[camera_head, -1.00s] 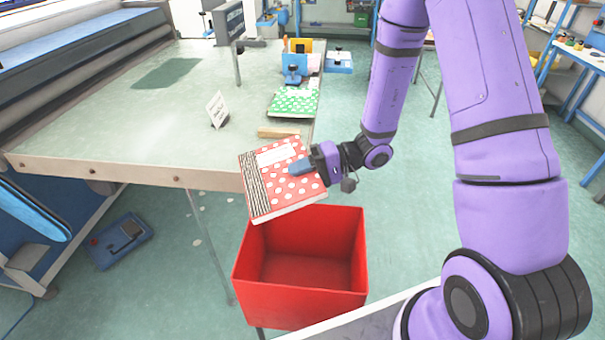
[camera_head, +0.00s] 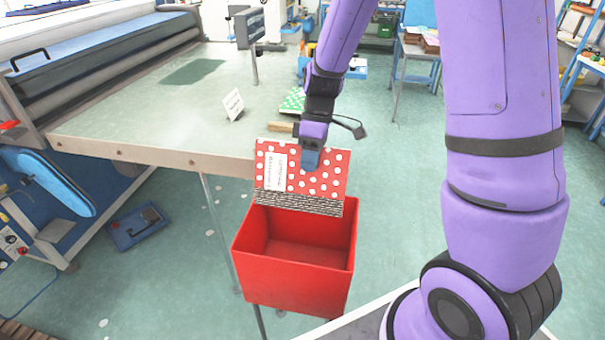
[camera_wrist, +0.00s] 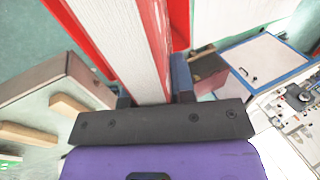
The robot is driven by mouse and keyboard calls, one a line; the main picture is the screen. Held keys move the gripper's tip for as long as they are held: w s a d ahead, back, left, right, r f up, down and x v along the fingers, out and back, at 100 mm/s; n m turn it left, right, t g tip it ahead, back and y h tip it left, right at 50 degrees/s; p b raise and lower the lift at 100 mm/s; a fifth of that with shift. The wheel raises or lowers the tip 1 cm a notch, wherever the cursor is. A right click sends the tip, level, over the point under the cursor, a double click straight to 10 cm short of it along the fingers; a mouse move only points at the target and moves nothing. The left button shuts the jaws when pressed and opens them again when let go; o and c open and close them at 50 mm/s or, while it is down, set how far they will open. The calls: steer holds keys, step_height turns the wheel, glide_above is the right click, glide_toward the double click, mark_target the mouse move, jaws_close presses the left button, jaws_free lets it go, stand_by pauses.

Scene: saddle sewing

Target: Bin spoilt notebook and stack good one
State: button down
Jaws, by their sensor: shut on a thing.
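My gripper (camera_head: 310,160) is shut on a red notebook with white dots (camera_head: 328,180). The notebook has a white label and a black-and-white striped band, which is now its lower edge. It hangs tilted at the back rim of the red bin (camera_head: 296,289); I cannot tell whether it touches the rim. In the wrist view its white page edges (camera_wrist: 122,38) rise between my fingers (camera_wrist: 152,92), with red bin walls on both sides. The bin's visible floor is empty. A green dotted notebook (camera_head: 292,101) lies on the table, partly hidden by my arm.
The pale green table (camera_head: 150,120) ends just behind the bin. A small white sign (camera_head: 233,104) and a wooden block (camera_head: 280,127) stand on it. A blue device (camera_head: 139,226) lies on the floor at left. Open floor lies right of the bin.

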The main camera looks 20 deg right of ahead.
steer(key=shift+w+r, duration=0.1)
steer(key=shift+r, duration=0.1)
stand_by(0.3)
step_height(320, 180, down, 28)
stand_by(2.0)
steer(key=c, duration=0.9)
jaws_free()
steer(key=shift+r, duration=9)
